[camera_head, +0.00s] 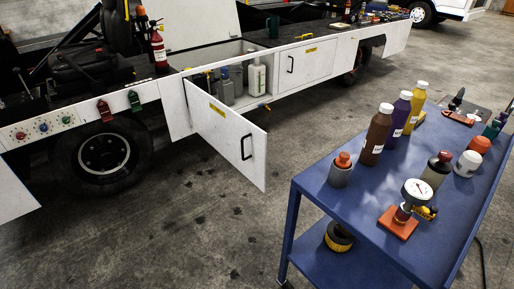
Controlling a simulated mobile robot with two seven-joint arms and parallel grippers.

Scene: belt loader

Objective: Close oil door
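A white oil door (228,138) with a black handle and a small yellow label stands swung open from the side of the belt loader. Behind it is an open compartment (262,50) holding several bottles and containers, among them a white jug (256,78) and grey containers (237,80). The door partly hides the lower part of the compartment. Neither of my grippers is in view.
A blue cart (330,199) with bottles and a gauge stands at the right, apart from the door. A closed white door (306,62) is right of the compartment. Concrete floor (190,225) is clear in front.

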